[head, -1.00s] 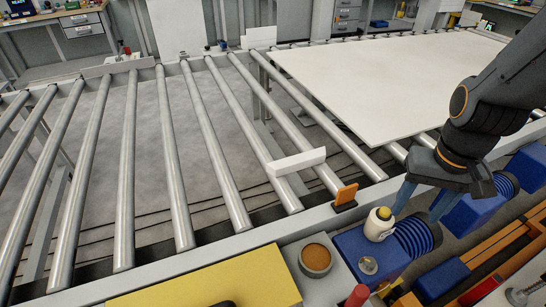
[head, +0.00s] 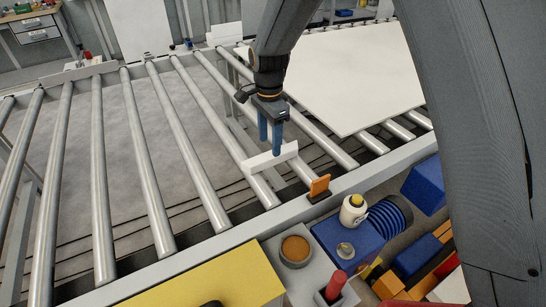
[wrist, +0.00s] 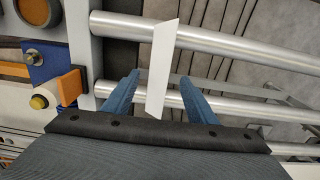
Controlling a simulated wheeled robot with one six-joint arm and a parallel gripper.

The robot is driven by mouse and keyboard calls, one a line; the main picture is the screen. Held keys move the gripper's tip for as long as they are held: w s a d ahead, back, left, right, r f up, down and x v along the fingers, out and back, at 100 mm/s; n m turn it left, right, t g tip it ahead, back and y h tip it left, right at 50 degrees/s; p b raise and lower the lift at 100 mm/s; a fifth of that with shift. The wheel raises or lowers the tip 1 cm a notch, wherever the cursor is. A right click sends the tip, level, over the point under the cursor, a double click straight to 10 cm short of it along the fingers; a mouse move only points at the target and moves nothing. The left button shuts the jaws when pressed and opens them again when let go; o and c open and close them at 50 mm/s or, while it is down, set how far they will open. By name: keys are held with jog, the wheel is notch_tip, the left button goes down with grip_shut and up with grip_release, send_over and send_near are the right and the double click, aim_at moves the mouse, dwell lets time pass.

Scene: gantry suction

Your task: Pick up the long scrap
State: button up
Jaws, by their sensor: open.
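The long scrap (head: 258,162) is a white strip lying across two metal rollers of the conveyor near its front rail. It also shows in the wrist view (wrist: 161,68), where its near end lies between the fingers. My gripper (head: 275,150) is open, pointing down over the strip. In the wrist view its two blue fingers (wrist: 158,85) stand on either side of the strip with a gap on each side. I cannot tell how far the fingertips are above or beside the strip in height.
An orange stop block (head: 320,186) stands on the front rail (head: 240,228) close by on the right. A large white sheet (head: 350,80) lies on the rollers behind. A white bottle (head: 352,212) and blue hose coil (head: 390,216) stand in front. The left rollers are bare.

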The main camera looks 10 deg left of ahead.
aim_at(273, 158)
jog(key=shift+w+d+f+p, duration=0.15)
jog(key=shift+f+p, duration=0.45)
jog(key=shift+f, duration=0.9)
jog(key=shift+d+f+p, duration=0.15)
jog(key=shift+f+p, duration=0.4)
jog(key=shift+f, duration=0.9)
jog(key=c, duration=1.3)
